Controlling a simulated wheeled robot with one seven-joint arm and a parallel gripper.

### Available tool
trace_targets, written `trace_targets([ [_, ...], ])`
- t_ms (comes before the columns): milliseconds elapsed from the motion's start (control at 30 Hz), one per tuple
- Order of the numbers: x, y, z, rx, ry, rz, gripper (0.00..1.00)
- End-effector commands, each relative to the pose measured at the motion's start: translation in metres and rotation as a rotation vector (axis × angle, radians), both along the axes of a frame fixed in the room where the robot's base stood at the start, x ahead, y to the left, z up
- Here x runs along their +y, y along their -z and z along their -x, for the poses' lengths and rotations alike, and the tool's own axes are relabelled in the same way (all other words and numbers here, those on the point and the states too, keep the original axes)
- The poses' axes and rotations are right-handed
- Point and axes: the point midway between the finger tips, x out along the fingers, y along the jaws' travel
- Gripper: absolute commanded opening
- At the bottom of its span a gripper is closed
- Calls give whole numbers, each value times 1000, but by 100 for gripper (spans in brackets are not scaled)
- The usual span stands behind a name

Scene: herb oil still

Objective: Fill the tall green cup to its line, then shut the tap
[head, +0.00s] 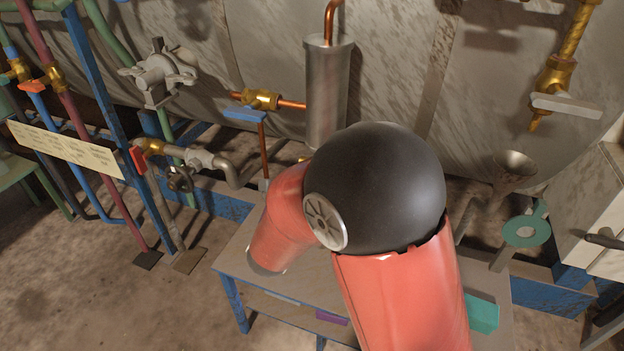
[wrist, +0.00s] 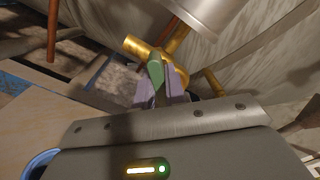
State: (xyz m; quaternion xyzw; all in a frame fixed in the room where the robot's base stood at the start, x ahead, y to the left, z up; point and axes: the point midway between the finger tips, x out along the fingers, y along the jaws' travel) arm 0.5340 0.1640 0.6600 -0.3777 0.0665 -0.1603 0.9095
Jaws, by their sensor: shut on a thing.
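My gripper (wrist: 160,90) is shut on the green lever (wrist: 155,72) of a brass tap (wrist: 172,46) in the wrist view. The lever sits between the two purple-grey fingers. The tap is under a silver cylinder (wrist: 215,14), which stands upright in the head view (head: 327,95). In the head view my arm hides my gripper, the lever and most of the tap. I cannot make out the tall green cup, its line or any flow of liquid in either view.
A low bench (head: 232,262) stands below my arm, with a teal block (head: 482,313) at its right. A blue curved rim (wrist: 40,163) shows at the wrist view's lower left. Another brass valve with a blue handle (head: 245,114) is left of the cylinder. Pipes crowd the left.

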Motion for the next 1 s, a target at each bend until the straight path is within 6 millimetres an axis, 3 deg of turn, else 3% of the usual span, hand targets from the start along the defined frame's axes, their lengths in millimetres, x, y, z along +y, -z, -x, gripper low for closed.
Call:
trace_targets([
  [233, 1, 1, 0, 1, -2, 0, 0],
  [267, 1, 1, 0, 1, -2, 0, 15],
  [400, 1, 1, 0, 0, -2, -1, 33],
  [767, 3, 0, 5, 0, -2, -2, 34],
  [1000, 16, 1, 41, 1, -4, -2, 34],
])
